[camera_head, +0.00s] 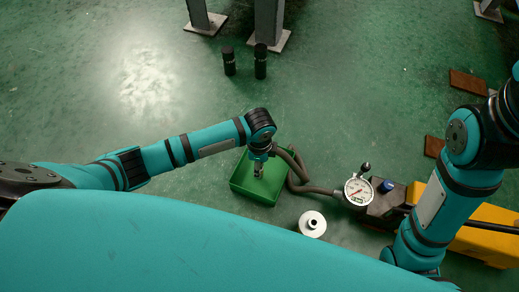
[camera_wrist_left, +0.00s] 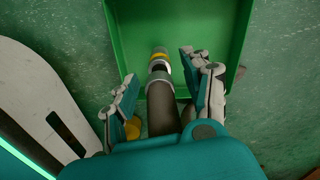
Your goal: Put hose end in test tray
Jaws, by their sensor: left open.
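The green test tray (camera_head: 242,186) sits on the floor in the middle of the head view. It also fills the upper middle of the left wrist view (camera_wrist_left: 215,28). My left gripper (camera_head: 258,172) is over the tray, pointing down. In the left wrist view its fingers are spread apart on both sides of the dark hose. The hose end (camera_wrist_left: 160,62), with metal and yellow rings, lies between and beyond the fingertips, over the tray's inside. I cannot tell whether it touches the tray bottom. The hose (camera_head: 312,189) curves from the tray's right side to the gauge pump. My right gripper is out of view.
A pump with a round gauge (camera_head: 358,191) stands right of the tray. A white cylindrical part (camera_head: 312,224) stands in front of it. A yellow case (camera_head: 484,243) is at the right. Two black cylinders (camera_head: 260,62) stand near posts at the back. The floor behind the tray is clear.

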